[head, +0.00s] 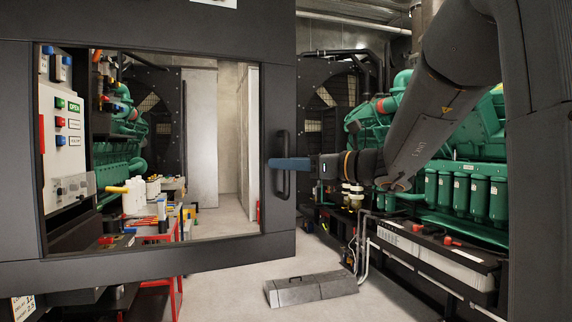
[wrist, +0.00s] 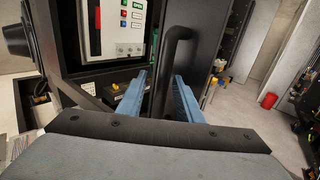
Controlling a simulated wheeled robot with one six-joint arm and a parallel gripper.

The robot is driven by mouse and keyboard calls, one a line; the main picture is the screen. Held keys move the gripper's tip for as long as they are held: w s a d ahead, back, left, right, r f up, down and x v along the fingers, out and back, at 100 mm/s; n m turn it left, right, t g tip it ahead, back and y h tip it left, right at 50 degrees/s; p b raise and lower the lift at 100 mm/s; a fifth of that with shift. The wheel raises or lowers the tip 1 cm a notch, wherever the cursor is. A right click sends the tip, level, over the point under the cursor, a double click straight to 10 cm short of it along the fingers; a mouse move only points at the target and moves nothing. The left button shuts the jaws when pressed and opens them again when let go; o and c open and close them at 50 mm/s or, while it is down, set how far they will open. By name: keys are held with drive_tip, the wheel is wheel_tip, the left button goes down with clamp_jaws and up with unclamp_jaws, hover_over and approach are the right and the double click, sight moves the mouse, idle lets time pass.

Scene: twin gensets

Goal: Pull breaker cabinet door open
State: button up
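The breaker cabinet door is a dark frame (head: 279,85) with a large window, filling the left half of the head view. Its black bar handle (head: 286,186) stands upright near the right edge. Through the window I see the room and the switch panel (head: 66,137), so the door appears swung away from the cabinet. My gripper (head: 271,164) reaches the handle from the right. In the wrist view, the blue fingers of my gripper (wrist: 162,75) stand apart, one on each side of the handle (wrist: 159,97), with visible gaps. The gripper is open around the handle; whether either finger touches is unclear.
A green genset (head: 470,140) with a battery rack stands at the right, beyond my arm. A grey metal toolbox (head: 312,289) lies on the floor. A red cart (head: 180,283) with tools shows at the lower left. The floor around the toolbox is clear.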

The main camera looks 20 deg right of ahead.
drive_tip(key=b+v, duration=0.1)
drive_tip(key=v, duration=0.6)
drive_tip(key=shift+s+d+b, duration=0.25)
drive_tip(key=shift+s+b, duration=0.05)
drive_tip(key=shift+b, duration=0.05)
drive_tip(key=s+a+f+n+g+h, duration=0.1)
drive_tip(key=s+a+f+n+g, duration=0.2)
drive_tip(key=f, duration=0.6)
drive_tip(key=s+a+f+n+g+h, duration=0.2)
drive_tip(key=s+a+f+n+g, duration=0.15)
drive_tip(key=f, duration=0.65)
drive_tip(key=s+a+f+n+g+h, duration=0.1)
drive_tip(key=s+a+f+n+g, duration=0.2)
drive_tip(key=f, duration=0.6)
drive_tip(key=s+d+f+n+g+h, duration=0.1)
drive_tip(key=s+f+n+g+h, duration=0.1)
drive_tip(key=s+f+n, duration=0.3)
drive_tip(key=s+d+f+n+g+h, duration=0.1)
drive_tip(key=s+f+n+h, duration=0.4)
drive_tip(key=f+n, duration=0.6)
drive_tip(key=shift+s+d+n+g+h, duration=0.25)
drive_tip(key=shift+n+g+h, duration=0.1)
drive_tip(key=shift+n, duration=1)
